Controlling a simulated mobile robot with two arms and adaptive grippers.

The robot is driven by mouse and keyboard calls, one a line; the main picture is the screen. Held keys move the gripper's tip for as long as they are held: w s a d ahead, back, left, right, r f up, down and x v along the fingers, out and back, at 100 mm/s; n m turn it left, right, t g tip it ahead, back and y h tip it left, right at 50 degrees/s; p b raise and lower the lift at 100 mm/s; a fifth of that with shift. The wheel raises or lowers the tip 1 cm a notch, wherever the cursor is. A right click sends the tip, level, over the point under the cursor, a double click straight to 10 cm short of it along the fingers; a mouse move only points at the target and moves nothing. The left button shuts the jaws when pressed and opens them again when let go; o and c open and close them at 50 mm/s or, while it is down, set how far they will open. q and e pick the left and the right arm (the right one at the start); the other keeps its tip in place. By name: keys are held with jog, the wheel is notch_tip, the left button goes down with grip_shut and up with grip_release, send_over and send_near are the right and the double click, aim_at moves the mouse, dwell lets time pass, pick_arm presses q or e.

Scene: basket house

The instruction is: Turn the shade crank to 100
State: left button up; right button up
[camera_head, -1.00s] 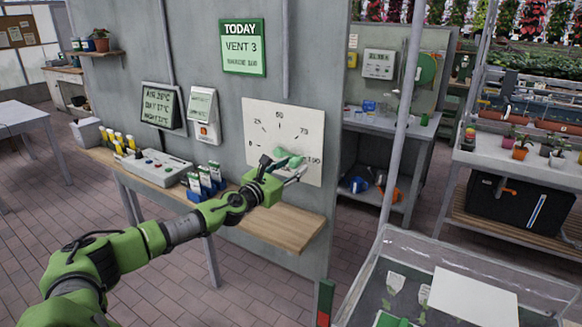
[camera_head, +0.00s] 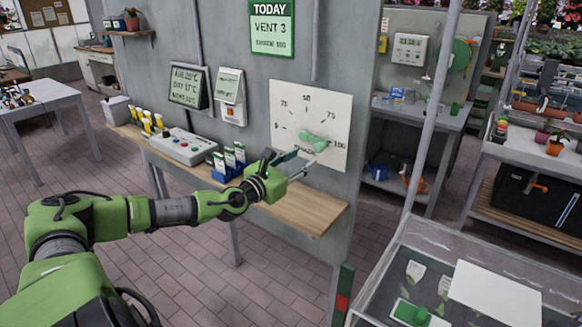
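The shade dial is a white plate (camera_head: 292,92) on the grey wall, marked from 0 at left to 100 at lower right. Its green crank (camera_head: 314,141) has a knob at each visible end and slants down to the right, its right end towards the 100 mark. My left gripper (camera_head: 306,160) is in front of the plate, just below the crank in the picture. Its fingers look parted with nothing between them, and it seems clear of the crank. The small label under the crank is partly hidden. My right gripper is not in view.
A green sign (camera_head: 271,28) reads TODAY, VENT 3, SHADE 100. A wooden shelf (camera_head: 300,217) below the dial holds a grey control box (camera_head: 182,147) and blue-and-white packets (camera_head: 229,160). A clear-walled bin (camera_head: 450,247) stands at lower right, near a grey pole (camera_head: 432,110).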

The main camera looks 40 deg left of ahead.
pick_arm(q)
jog(key=shift+s+d, duration=0.15)
jog(key=shift+s, duration=0.9)
jog(key=shift+s+d, duration=0.15)
jog(key=shift+s, duration=0.85)
